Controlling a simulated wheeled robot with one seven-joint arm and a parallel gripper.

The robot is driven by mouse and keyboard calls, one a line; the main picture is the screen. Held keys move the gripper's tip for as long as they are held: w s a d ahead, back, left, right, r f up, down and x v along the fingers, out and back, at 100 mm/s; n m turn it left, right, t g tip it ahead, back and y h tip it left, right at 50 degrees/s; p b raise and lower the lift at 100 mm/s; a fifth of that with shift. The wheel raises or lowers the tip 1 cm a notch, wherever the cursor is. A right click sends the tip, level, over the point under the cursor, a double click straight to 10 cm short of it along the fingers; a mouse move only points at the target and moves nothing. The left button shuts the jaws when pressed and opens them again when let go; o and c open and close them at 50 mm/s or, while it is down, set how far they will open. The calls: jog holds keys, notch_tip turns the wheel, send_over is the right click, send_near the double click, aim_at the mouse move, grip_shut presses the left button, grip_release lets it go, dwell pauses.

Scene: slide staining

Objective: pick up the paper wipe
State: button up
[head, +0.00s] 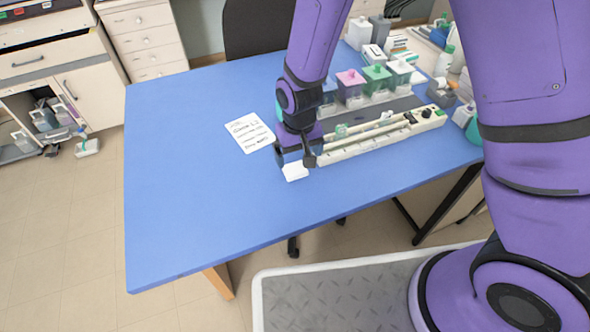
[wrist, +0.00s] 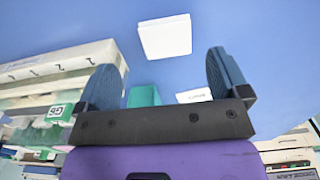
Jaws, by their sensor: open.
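The paper wipe (head: 295,172) is a small white square lying on the blue table, just below and in front of my gripper (head: 299,156) in the head view. In the wrist view the wipe (wrist: 165,37) lies flat beyond the fingertips, between their lines. My gripper (wrist: 163,72) is open, with its two blue-padded fingers apart and nothing between them. In the head view my gripper hides part of the table beside the wipe.
A written card (head: 249,133) lies left of my gripper. The left part of the blue table (head: 190,170) is clear.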

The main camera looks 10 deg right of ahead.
aim_at(295, 168)
jog(key=shift+a+f, duration=0.2)
jog(key=shift+f, duration=1.1)
jog(key=shift+a+f, duration=0.15)
jog(key=shift+f, duration=1.1)
jog(key=shift+c, duration=0.2)
jog(key=c, duration=1)
jog(key=shift+c, duration=0.2)
jog(key=shift+r, duration=0.15)
notch_tip(295, 168, up, 10)
